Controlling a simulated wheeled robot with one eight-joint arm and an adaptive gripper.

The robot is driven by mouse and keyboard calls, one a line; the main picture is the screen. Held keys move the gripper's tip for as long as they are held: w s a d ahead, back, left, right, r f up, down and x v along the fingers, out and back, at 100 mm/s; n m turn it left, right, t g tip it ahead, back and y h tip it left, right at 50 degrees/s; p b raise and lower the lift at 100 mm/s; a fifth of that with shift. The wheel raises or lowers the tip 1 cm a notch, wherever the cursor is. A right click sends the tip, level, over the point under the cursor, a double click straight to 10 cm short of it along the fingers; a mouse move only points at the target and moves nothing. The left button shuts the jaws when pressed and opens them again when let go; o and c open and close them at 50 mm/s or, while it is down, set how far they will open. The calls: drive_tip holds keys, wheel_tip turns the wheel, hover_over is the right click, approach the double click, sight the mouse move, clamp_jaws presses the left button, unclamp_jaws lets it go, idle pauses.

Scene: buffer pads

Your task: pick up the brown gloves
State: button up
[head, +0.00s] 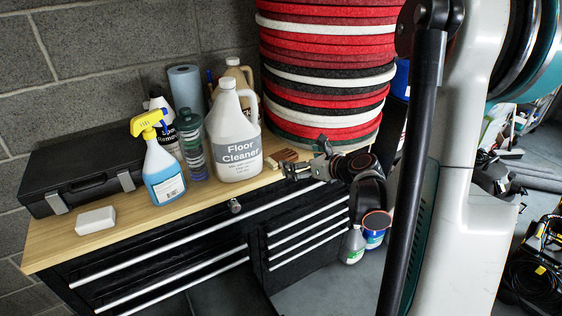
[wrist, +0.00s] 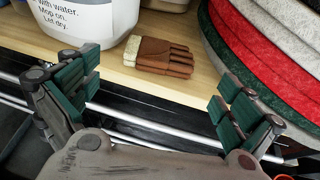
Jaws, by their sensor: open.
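The brown gloves (wrist: 163,57) lie flat on the wooden bench top, with a pale cuff on the left and fingers to the right in the wrist view. In the head view the gloves (head: 282,157) are partly hidden behind my gripper (head: 294,172). In the wrist view my gripper (wrist: 158,98) is open and empty, its green-padded fingers spread wide. The gloves lie beyond the fingertips, about midway between them, and nothing touches them.
A white Floor Cleaner jug (head: 233,140) stands just left of the gloves. A tall stack of red, black and white pads (head: 325,75) rises close on their right. Drawers with metal handles (head: 165,240) form the bench front.

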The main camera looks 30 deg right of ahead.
sight(282, 156)
drive_tip(key=b+x, duration=0.3)
drive_tip(key=x, duration=0.6)
drive_tip(key=shift+w+d, duration=0.1)
drive_tip(key=shift+w, duration=0.05)
drive_tip(key=c, duration=0.8)
